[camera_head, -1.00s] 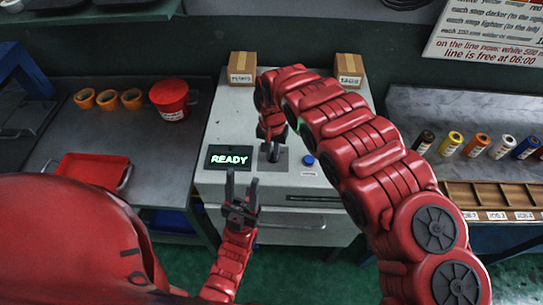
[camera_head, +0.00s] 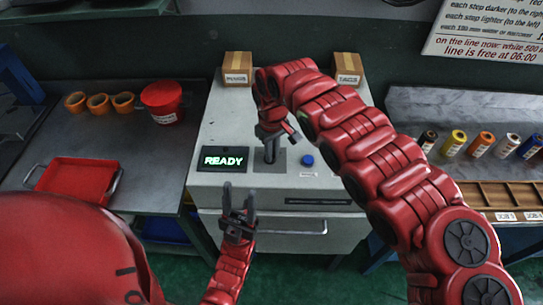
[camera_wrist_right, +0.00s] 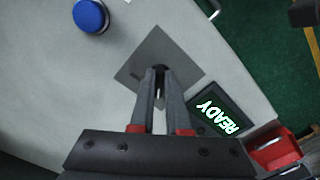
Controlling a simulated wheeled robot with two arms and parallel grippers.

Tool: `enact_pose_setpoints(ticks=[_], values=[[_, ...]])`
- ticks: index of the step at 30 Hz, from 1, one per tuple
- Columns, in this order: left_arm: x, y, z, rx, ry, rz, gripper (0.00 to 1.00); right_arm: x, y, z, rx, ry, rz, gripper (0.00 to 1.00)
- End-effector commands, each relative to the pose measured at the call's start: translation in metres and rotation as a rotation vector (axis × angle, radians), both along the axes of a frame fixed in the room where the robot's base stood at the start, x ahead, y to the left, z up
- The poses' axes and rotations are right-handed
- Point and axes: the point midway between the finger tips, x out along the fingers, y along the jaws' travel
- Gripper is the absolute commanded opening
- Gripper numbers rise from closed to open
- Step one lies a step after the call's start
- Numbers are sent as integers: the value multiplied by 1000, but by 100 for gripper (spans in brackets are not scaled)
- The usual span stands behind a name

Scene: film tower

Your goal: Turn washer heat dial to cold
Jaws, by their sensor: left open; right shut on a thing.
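The pale machine (camera_head: 215,130) in the head view has a lit READY display (camera_head: 222,158), a small grey plate (camera_head: 280,166) with a dark upright lever or post, and a blue button (camera_head: 307,160). No dial marked for heat or cold can be made out. My right gripper (camera_head: 270,150) reaches down over the plate and is shut on the dark post. In the right wrist view its fingertips (camera_wrist_right: 158,75) close around the post above the grey plate (camera_wrist_right: 176,52), mostly hiding the post. My left gripper (camera_head: 239,195) is open and empty, in front of the machine's front edge.
Two cardboard boxes (camera_head: 237,69) (camera_head: 346,70) stand at the machine's back. The left bench holds a red tray (camera_head: 75,180), a red pot (camera_head: 162,102) and orange cups (camera_head: 98,104). The right bench holds several rolls (camera_head: 481,145) and a wooden compartment tray (camera_head: 490,195).

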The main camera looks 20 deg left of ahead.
Motion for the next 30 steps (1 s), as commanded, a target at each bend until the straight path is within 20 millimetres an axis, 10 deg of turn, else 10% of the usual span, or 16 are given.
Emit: enact_pose_setpoints(ticks=[26,30], values=[[0,0,-16,0,0,0,48,2,-2,0,-1,0,152,0],[0,0,-16,0,0,0,48,2,-1,0,-1,0,151,37]])
